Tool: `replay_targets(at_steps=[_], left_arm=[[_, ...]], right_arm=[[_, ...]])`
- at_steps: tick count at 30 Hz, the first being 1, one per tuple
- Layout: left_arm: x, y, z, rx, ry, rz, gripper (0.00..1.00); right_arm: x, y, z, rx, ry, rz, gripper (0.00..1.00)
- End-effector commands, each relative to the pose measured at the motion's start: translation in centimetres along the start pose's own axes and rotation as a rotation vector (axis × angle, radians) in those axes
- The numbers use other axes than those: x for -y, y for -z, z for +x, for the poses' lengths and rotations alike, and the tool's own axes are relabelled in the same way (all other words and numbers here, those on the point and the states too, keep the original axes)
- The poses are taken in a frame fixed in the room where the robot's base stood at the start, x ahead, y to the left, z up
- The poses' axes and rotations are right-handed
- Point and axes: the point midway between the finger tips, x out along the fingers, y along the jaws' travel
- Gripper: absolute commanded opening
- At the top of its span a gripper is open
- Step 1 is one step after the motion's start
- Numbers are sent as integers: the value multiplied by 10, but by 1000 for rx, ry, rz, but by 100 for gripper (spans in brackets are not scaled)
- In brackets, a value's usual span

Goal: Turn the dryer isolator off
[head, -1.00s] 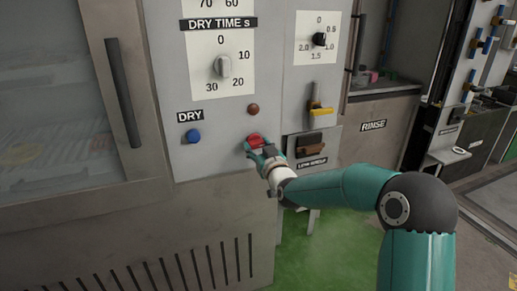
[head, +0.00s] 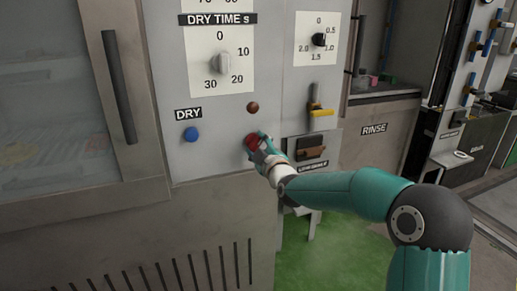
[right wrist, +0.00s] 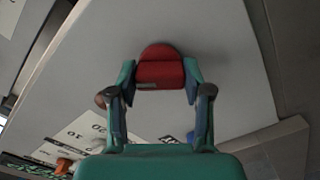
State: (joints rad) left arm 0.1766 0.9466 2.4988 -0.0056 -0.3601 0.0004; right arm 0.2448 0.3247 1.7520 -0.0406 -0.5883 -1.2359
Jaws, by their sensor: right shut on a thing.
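The red isolator knob (head: 252,141) sits on the grey dryer panel, below a small brown-red round lamp or button (head: 252,107). My right gripper (head: 258,145) reaches it from the lower right and is shut on it. In the right wrist view the red knob (right wrist: 160,68) lies between the two teal fingertips, one on each side. The fingers hide part of the knob in the head view, and I cannot read an on or off mark. My left gripper is not in view.
A blue button (head: 191,134) under the DRY label and a dry time dial (head: 221,64) are left of the knob. A yellow-tipped lever (head: 321,112) and a brown handle (head: 312,152) are close on the right. The cabinet door handle (head: 119,87) is further left.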

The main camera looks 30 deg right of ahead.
Motion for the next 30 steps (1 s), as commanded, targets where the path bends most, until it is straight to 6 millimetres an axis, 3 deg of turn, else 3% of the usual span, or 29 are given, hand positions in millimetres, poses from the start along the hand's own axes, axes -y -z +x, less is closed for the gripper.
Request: replay_targets(at_steps=[15, 30], left_arm=[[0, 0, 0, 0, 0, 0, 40], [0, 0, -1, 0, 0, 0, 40]], right_arm=[[4, 1, 0, -3, 9, -460, 15], [6, 0, 0, -5, 13, -652, 15]])
